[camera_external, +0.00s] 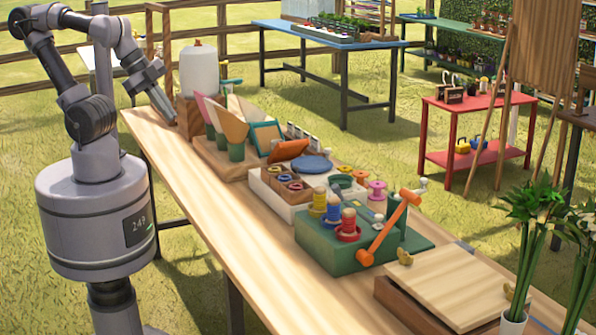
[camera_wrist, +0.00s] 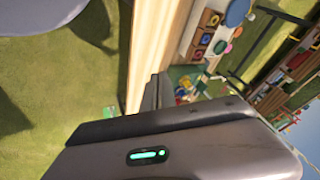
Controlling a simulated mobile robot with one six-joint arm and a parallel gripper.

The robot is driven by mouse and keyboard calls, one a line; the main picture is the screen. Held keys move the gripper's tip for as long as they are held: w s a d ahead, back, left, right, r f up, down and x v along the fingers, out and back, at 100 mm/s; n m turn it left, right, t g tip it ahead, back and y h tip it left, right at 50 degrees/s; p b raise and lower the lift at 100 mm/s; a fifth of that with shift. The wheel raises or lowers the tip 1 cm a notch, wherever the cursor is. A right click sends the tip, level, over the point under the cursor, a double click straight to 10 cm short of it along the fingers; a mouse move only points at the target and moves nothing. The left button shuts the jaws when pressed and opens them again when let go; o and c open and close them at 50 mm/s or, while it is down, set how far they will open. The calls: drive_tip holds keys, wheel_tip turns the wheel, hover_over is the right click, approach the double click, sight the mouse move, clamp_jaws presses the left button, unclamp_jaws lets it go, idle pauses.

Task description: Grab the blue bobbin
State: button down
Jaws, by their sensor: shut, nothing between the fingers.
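The blue bobbin (camera_external: 332,215) stands upright on the green box (camera_external: 336,250) on the long wooden table, between a yellow bobbin (camera_external: 317,205) and a red bobbin (camera_external: 348,227). My gripper (camera_external: 172,121) is shut and empty at the table's far left end, well away from the bobbins. In the wrist view, the gripper fingers (camera_wrist: 152,93) point toward the table, and the small coloured bobbins (camera_wrist: 184,92) show only partly beyond them.
An orange crank (camera_external: 388,230) sticks out beside the bobbins. The table's front strip (camera_external: 240,225) is clear.

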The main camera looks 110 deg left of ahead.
drive_tip(key=c, duration=2.2)
unclamp_jaws()
drive_tip(key=c, duration=1.1)
unclamp_jaws()
drive_tip(key=shift+o, duration=0.2)
